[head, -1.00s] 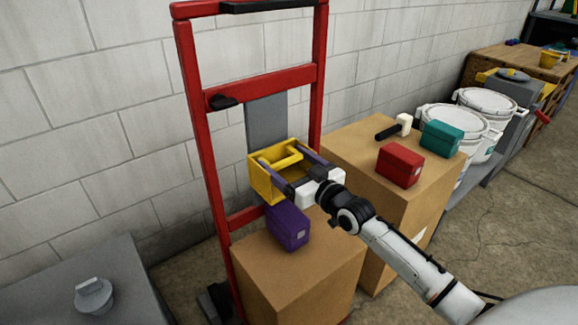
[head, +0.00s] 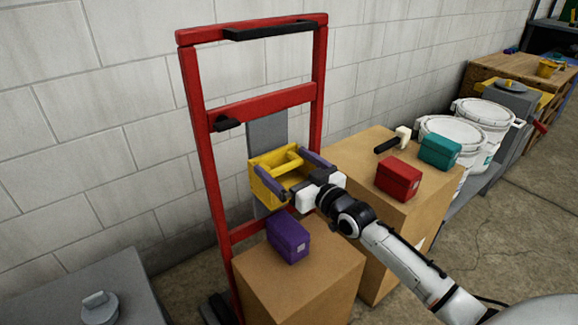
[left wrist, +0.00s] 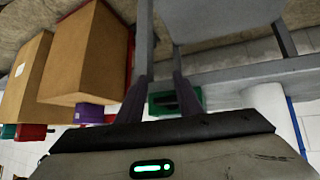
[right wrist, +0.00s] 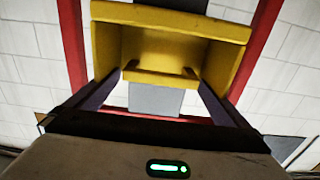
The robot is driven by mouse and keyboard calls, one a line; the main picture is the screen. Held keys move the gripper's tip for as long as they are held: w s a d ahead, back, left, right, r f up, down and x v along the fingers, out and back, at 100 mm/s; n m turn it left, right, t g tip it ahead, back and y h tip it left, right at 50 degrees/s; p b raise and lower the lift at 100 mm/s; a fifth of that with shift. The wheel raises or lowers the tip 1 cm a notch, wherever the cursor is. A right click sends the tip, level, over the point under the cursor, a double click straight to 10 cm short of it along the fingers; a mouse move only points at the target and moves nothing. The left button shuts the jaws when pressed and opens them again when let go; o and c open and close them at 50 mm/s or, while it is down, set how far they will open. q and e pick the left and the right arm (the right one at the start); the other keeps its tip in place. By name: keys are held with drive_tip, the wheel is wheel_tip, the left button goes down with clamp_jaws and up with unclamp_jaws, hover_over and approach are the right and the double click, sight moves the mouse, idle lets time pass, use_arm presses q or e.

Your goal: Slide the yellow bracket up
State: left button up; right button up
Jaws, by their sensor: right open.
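The yellow bracket (head: 268,184) is an open box shape with a cross bar, in front of a grey upright plate (head: 267,131) on the red hand truck (head: 196,120). My right gripper (head: 293,176) is open at the bracket's open front. In the right wrist view the bracket (right wrist: 170,18) fills the top middle. The right fingers (right wrist: 158,88) reach toward its inside, one at each end of the cross bar. I cannot tell whether they touch it. My left gripper (left wrist: 162,90) shows only in the left wrist view, its fingers apart with nothing gripped.
A purple box (head: 288,238) sits on a cardboard box (head: 300,282) below the bracket. A taller carton (head: 425,205) at right holds a red box (head: 399,179), a teal box (head: 440,151) and a black-handled mallet (head: 392,143). White buckets (head: 452,130) stand beyond.

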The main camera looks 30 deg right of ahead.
drive_tip(key=s+p, duration=0.1)
drive_tip(key=s, duration=0.9)
drive_tip(key=shift+d, duration=0.45)
drive_tip(key=shift+s, duration=0.1)
